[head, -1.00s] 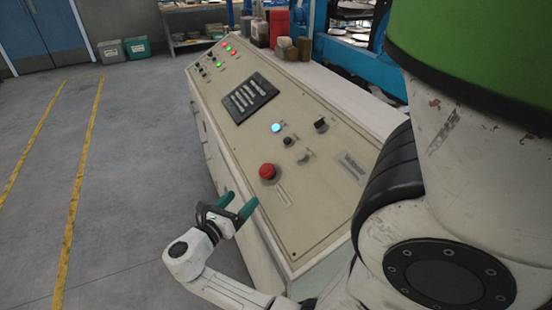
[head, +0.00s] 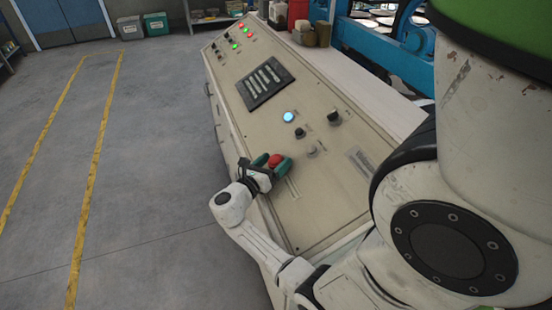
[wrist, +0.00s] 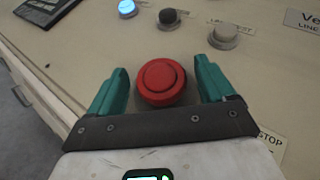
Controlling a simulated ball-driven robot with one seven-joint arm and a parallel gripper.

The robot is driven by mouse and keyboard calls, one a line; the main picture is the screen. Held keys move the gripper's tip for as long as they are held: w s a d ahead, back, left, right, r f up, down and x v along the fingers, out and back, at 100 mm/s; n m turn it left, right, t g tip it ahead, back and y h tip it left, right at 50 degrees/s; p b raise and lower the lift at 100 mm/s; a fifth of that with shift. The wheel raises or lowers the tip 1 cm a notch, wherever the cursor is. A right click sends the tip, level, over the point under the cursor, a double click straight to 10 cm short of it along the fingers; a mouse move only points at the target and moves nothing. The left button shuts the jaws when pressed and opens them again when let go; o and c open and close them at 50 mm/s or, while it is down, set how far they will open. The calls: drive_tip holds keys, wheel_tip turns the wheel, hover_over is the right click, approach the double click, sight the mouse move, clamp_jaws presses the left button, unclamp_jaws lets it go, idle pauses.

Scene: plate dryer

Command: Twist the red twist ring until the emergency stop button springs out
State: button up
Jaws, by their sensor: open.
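The red emergency stop button with its red twist ring (wrist: 162,82) stands on the sloped beige panel. In the wrist view it lies between the two green fingers of my gripper (wrist: 161,88), with a visible gap on each side. My gripper is open around the button and not closed on it. In the head view, the red button (head: 275,160) shows between the green fingertips of my gripper (head: 271,163). How deep the fingers reach beside the ring is hard to tell.
The control panel (head: 318,185) carries a lit blue button (head: 288,116), a black knob (head: 334,117) and a grey knob (head: 311,150) near the red button. A dark display (head: 265,82) lies farther up. Open floor (head: 150,190) lies to the left.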

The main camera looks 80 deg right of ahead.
drive_tip(key=shift+s+d, duration=0.3)
drive_tip(key=shift+d, duration=0.25)
drive_tip(key=shift+c, duration=0.5)
drive_tip(key=c, duration=0.9)
drive_tip(key=shift+f+m+g+b, duration=0.1)
drive_tip(key=shift+m+g+b, duration=0.3)
drive_tip(key=shift+m+b, duration=0.1)
drive_tip(key=m+g+b, duration=0.1)
drive_tip(key=m+g+y+b, duration=0.1)
drive_tip(key=shift+w+f+m+y, duration=0.1)
drive_tip(key=shift+f+m+y, duration=0.05)
drive_tip(key=shift+m+y, duration=0.15)
drive_tip(key=m+g+y+b, duration=0.4)
drive_tip(key=m+g+y, duration=0.1)
drive_tip(key=m, duration=0.1)
drive_tip(key=shift+a+b, duration=0.1)
drive_tip(key=shift+b, duration=0.25)
drive_tip(key=shift+s+r+m+y, duration=0.2)
drive_tip(key=shift+m+y, duration=0.1)
drive_tip(key=shift+m, duration=0.1)
